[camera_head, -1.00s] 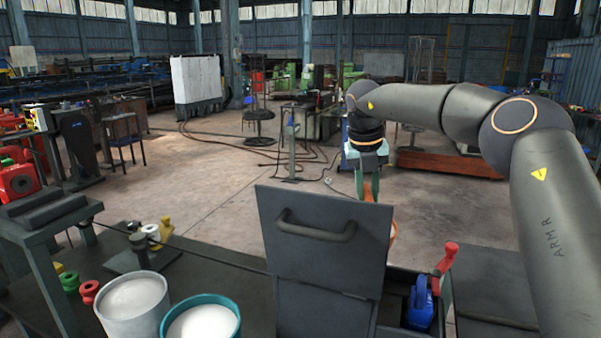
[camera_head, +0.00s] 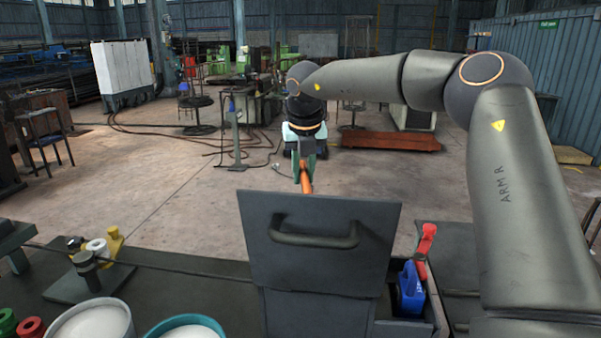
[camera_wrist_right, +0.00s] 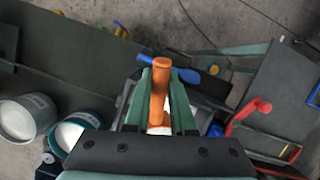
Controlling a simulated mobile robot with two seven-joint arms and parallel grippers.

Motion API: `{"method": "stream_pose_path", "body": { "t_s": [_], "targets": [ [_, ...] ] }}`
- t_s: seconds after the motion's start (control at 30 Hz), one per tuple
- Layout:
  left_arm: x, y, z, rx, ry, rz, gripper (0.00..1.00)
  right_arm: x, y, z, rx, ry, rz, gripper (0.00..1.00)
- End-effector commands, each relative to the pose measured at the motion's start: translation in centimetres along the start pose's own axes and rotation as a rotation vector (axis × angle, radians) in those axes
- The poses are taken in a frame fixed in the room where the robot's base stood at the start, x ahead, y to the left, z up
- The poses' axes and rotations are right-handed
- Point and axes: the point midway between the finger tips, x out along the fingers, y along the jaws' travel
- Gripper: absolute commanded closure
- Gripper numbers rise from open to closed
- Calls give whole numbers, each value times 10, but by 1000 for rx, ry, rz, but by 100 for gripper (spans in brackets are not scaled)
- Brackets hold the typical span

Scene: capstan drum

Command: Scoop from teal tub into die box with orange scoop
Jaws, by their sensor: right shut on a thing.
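My right gripper (camera_head: 305,168) is shut on the orange scoop (camera_head: 306,182), behind the top edge of a raised dark lid (camera_head: 318,245). The scoop's handle shows between the green fingers in the right wrist view (camera_wrist_right: 160,85); its bowl is hidden. The teal tub (camera_head: 187,321), filled with white material, is cut off at the bottom edge, left of the lid. It also shows at lower left in the right wrist view (camera_wrist_right: 66,124). The lid seems to belong to the die box, whose inside is hidden in the head view. My left gripper is not in view.
A grey-white tub (camera_head: 93,322) stands left of the teal tub. A blue object (camera_head: 411,288) and a red handle (camera_head: 426,242) stand right of the lid. Open floor lies behind the bench.

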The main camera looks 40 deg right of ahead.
Motion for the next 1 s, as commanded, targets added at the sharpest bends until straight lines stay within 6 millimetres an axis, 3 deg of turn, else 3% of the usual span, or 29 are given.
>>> {"method": "stream_pose_path", "body": {
  "t_s": [0.6, 1.0],
  "targets": [
    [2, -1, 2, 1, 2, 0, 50, -19, -11, -15, 65, -302, 186, 100],
    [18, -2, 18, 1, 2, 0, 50, -20, -14, -18, 81, -361, 218, 100]
  ]
}}
